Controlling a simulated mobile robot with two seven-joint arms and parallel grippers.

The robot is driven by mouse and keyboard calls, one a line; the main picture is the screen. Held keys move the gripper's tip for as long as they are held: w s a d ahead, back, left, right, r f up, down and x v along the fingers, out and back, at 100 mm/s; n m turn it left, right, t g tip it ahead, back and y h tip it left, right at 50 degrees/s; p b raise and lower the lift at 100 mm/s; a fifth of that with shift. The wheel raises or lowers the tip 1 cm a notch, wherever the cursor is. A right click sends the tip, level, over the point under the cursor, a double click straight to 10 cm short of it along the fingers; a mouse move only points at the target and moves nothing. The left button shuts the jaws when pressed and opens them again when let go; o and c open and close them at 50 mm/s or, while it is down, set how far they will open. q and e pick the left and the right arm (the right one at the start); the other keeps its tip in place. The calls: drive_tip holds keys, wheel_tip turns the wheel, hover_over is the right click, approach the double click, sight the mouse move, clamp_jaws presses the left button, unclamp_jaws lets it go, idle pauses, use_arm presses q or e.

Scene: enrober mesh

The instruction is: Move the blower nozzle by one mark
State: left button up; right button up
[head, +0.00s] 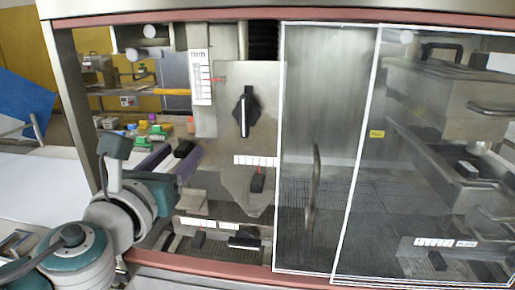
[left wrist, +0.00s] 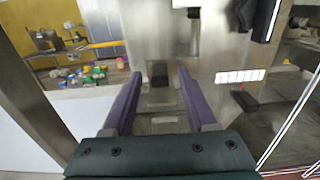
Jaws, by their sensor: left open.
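My left gripper (head: 181,154) is open at the left side of the machine opening, its two purple fingers pointing inward. In the left wrist view a black block-shaped grip (left wrist: 158,73) on a metal piece shows between the fingertips, with a gap on each side. I cannot tell for sure which part is the blower nozzle. A black knob with a pale bar (head: 244,112) sits on the steel plate. My right gripper is not in view.
A horizontal scale (head: 255,160) with a black grip (head: 257,180) lies right of the fingers. A lower scale (head: 209,223) and black knob (head: 243,240) sit near the red sill. A clear door (head: 325,120) covers the right. Coloured blocks (left wrist: 93,75) lie behind.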

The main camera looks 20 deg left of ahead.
use_arm(q)
drive_tip(key=shift+w, duration=0.3)
clamp_jaws()
idle(0.3)
idle(1.0)
